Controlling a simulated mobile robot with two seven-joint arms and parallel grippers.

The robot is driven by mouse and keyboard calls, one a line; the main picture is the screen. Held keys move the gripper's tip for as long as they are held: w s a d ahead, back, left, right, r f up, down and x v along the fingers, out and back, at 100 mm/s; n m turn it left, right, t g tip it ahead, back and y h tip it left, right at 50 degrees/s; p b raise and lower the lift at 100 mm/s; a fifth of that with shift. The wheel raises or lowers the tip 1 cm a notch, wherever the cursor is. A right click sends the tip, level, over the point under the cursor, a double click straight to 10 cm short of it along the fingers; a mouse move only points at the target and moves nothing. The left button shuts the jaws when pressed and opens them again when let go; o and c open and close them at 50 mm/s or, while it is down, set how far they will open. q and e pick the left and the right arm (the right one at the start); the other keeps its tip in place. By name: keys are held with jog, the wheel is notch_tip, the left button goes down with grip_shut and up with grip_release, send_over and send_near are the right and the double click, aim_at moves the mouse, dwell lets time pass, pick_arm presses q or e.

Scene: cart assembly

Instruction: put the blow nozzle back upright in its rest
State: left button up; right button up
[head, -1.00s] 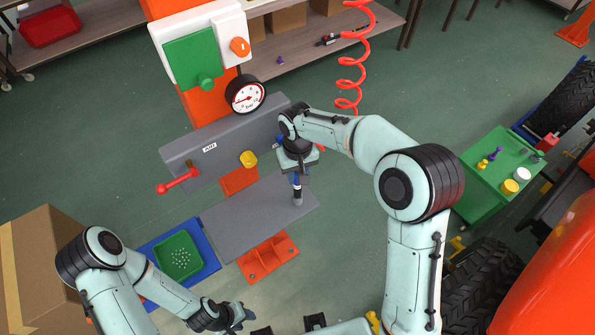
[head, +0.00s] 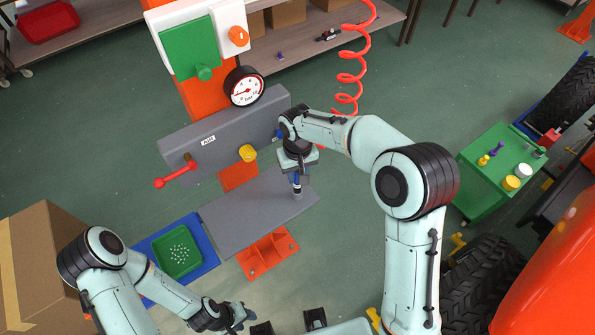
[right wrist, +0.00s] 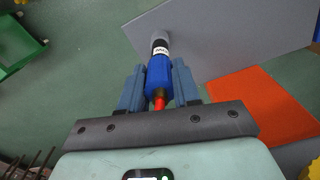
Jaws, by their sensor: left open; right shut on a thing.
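The blow nozzle is blue with a dark, white-labelled lower part and a red end. It shows between the fingers in the right wrist view (right wrist: 159,75) and below the right hand in the head view (head: 296,181). My right gripper (right wrist: 158,84) is shut on its blue body and holds it about upright over the right end of the grey shelf (head: 245,218). A small grey cylinder, seemingly the rest (right wrist: 160,37), is in line with the dark end. How deep the nozzle sits in it is hidden. My left gripper (head: 240,316) is open and empty at the bottom.
A grey panel (head: 215,140) with a red lever (head: 174,178), yellow knob (head: 248,153) and gauge (head: 244,87) stands behind the shelf. A red coiled hose (head: 350,78) hangs behind my right arm. A green tray (head: 178,252) lies left; a green cart (head: 490,190) stands right.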

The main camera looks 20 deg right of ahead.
jog(key=o, duration=1.1)
pick_arm(q)
jog(key=shift+w+r+p, duration=0.75)
jog(key=shift+r, duration=0.2)
pick_arm(e)
notch_tip(320, 180, up, 14)
jog(key=shift+f, duration=0.25)
pick_arm(q)
jog(key=shift+s, duration=0.1)
pick_arm(e)
jog(key=shift+f, duration=0.1)
